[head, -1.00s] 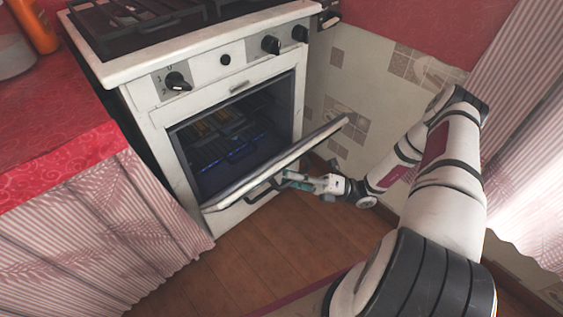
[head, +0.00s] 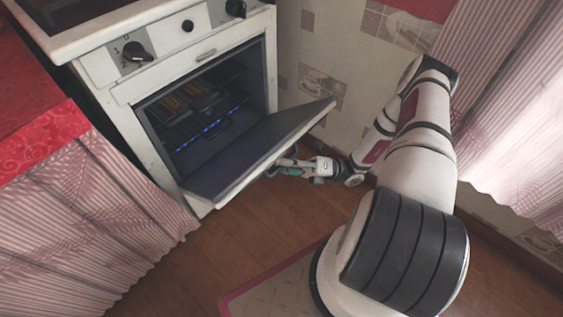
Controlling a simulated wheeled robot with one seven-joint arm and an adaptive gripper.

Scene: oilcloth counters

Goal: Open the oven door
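The white oven (head: 131,108) stands at the upper left with its door (head: 248,152) tilted well open, hinged at the bottom. The dark inner face of the door shows, and the cavity (head: 205,115) with racks and a blue glow is visible behind it. My gripper (head: 285,168) is at the outer side of the door, near its right part. The door hides the fingertips and most of the handle, so I cannot tell whether the fingers are closed on it.
A counter with red oilcloth (head: 45,140) and a striped pink curtain (head: 85,235) stands left of the oven. A tiled wall (head: 320,60) is behind on the right, with another striped curtain (head: 520,120). Brown wooden floor (head: 225,245) is clear in front; a mat (head: 280,290) lies near my base.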

